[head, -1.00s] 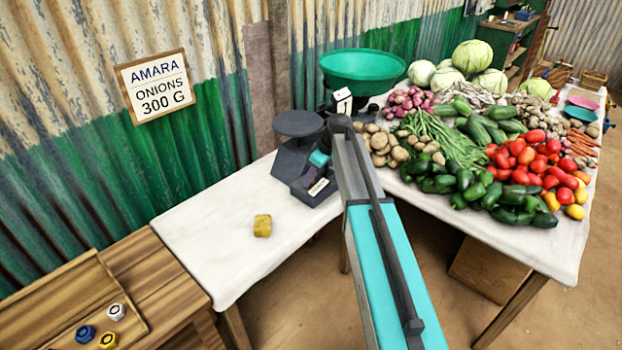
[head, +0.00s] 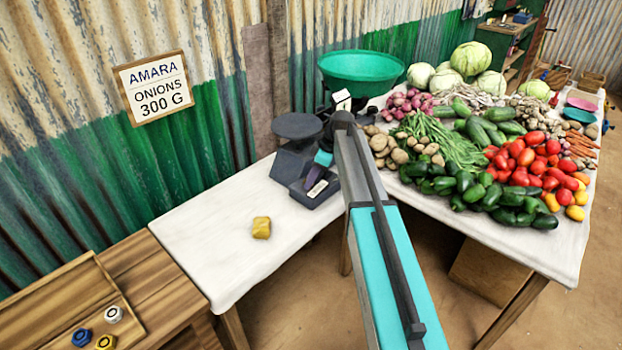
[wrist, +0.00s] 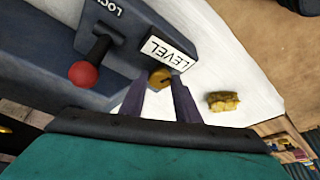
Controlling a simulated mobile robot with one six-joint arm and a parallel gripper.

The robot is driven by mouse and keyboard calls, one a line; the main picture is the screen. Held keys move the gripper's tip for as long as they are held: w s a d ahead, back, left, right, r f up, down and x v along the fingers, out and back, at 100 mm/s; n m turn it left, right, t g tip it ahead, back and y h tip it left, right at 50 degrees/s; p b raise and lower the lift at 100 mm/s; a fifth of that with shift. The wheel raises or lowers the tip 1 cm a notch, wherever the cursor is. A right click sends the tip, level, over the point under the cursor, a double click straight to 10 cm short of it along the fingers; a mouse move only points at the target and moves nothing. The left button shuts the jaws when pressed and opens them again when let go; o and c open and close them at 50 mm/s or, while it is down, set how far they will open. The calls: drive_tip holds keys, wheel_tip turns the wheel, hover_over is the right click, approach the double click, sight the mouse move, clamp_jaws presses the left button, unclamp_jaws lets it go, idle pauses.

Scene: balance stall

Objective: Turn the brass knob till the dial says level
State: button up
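The dark scale (head: 291,165) stands on the white table, with a flat dark plate and a green pan (head: 360,72). In the wrist view its white dial (wrist: 167,49) reads LEVEL. The brass knob (wrist: 160,77) is just below the dial. My gripper (wrist: 160,80) has its two purple fingers on either side of the knob, apart from each other. I cannot tell whether they press on it. In the head view my gripper (head: 313,176) is over the scale's front, and the knob is hidden.
A red-tipped lever (wrist: 84,73) marked LOCK, partly cut off, is left of the knob. A yellow lump (head: 261,228) lies on the cloth. Vegetables crowd the right table. The cloth left of the scale is mostly bare.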

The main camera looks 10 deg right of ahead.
drive_tip(key=shift+o, duration=0.6)
drive_tip(key=shift+r, duration=0.1)
drive_tip(key=b+v, duration=0.1)
drive_tip(key=v, duration=1.2)
drive_tip(key=shift+r+b, duration=0.3)
drive_tip(key=shift+b, duration=0.05)
drive_tip(key=shift+s+d, duration=0.1)
